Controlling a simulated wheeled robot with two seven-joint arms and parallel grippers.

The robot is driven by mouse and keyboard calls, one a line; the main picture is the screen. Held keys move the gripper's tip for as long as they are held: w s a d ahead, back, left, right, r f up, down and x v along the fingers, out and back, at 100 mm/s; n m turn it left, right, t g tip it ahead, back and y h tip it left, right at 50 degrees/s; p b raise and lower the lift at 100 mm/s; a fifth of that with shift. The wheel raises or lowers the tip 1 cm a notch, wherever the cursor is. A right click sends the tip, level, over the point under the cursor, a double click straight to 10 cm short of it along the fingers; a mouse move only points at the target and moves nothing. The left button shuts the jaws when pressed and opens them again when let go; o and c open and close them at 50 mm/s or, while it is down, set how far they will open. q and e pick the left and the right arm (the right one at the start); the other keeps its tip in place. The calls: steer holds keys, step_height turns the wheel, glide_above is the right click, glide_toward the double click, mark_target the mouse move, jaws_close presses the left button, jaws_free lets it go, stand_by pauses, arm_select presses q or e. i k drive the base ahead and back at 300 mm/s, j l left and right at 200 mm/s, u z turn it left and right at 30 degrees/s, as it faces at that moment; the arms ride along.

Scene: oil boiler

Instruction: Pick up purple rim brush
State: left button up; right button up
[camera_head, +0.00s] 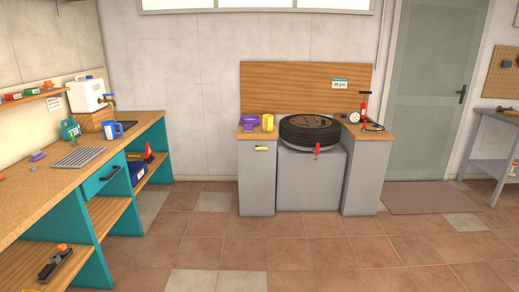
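A small purple item (38,156) lies on the left workbench, beside a grey rack. Another purple thing (249,120), wider at the top, stands on the left part of the tyre cabinet, beside a yellow container. Both are small in the picture, and I cannot tell for certain which one is the rim brush. Neither of my grippers is in the head view.
The left workbench (20,213) carries a grey rack (78,157), a blue jug (113,130) and a white canister (86,94). A tyre (310,132) lies on the cabinet at the back wall. The tiled floor (290,250) between is clear.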

mark_target(245, 128)
steer(key=i+l+z, duration=0.25)
steer(key=i, duration=0.7)
steer(key=i+z, duration=0.3)
steer(key=i, duration=0.7)
steer(key=i+u, duration=0.15)
steer(key=i, duration=0.3)
steer(key=i+l+u, duration=0.15)
steer(key=i, duration=0.3)
steer(key=i+l+u, duration=0.2)
steer(key=i, duration=0.25)
steer(key=i+l+u, duration=0.15)
steer(key=i, duration=0.25)
steer(key=i+l+u, duration=1.05)
steer(key=k+l, duration=0.05)
